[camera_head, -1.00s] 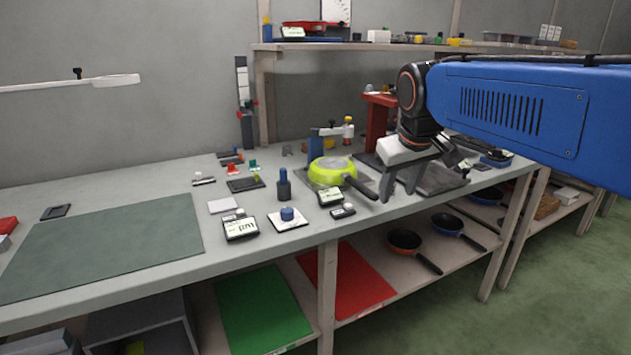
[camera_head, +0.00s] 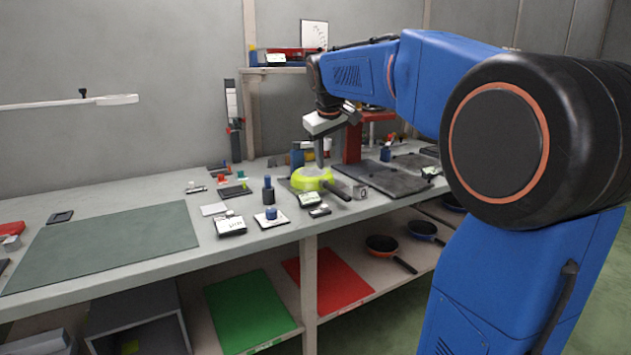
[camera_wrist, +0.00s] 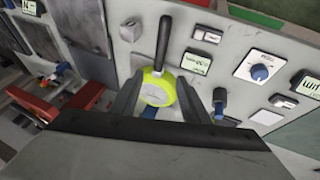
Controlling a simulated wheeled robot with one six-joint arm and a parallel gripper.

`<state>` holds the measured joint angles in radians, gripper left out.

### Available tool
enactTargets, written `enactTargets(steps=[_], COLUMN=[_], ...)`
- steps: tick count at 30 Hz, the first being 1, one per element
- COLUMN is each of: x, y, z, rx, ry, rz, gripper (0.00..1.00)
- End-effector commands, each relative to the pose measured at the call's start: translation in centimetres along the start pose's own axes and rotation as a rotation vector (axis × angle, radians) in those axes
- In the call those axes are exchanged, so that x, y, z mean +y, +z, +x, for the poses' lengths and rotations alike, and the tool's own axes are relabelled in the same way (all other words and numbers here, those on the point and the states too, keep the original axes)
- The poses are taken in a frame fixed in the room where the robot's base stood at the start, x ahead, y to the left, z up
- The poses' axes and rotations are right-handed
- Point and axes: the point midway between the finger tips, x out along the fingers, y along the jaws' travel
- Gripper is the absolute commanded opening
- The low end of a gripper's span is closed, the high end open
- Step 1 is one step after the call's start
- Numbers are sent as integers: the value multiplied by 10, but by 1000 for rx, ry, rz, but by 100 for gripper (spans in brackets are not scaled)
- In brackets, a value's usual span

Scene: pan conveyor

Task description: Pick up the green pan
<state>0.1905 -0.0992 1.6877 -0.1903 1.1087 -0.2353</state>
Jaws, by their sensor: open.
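The green pan (camera_head: 309,181) is bright yellow-green with a dark handle (camera_head: 339,193) pointing to the front right, and rests on the workbench. My gripper (camera_head: 322,162) is open and points down above the pan, partly covering it. In the wrist view the pan (camera_wrist: 158,88) lies between the two spread fingers of my gripper (camera_wrist: 157,92), with its handle (camera_wrist: 164,42) running upward past the fingertips. The fingers do not clasp the pan or handle. The exact height gap cannot be told.
A red stand (camera_head: 353,143) and dark plates (camera_head: 385,180) are right of the pan. Small meters (camera_head: 310,200) and a dark bottle (camera_head: 268,190) stand close in front and left. A green mat (camera_head: 110,245) covers the left bench. Other pans (camera_head: 384,246) lie on the lower shelf.

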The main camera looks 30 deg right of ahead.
Motion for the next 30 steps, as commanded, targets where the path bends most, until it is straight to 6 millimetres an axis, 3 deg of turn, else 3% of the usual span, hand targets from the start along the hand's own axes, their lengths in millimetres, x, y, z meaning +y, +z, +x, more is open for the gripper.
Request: enactTargets(steps=[9,22,30], x=[-1,0,0], y=[1,0,-1], z=[56,86,121], rx=[-2,-1,-2], ry=[-1,-1,-1], rz=[0,0,0], gripper=[42,42,42])
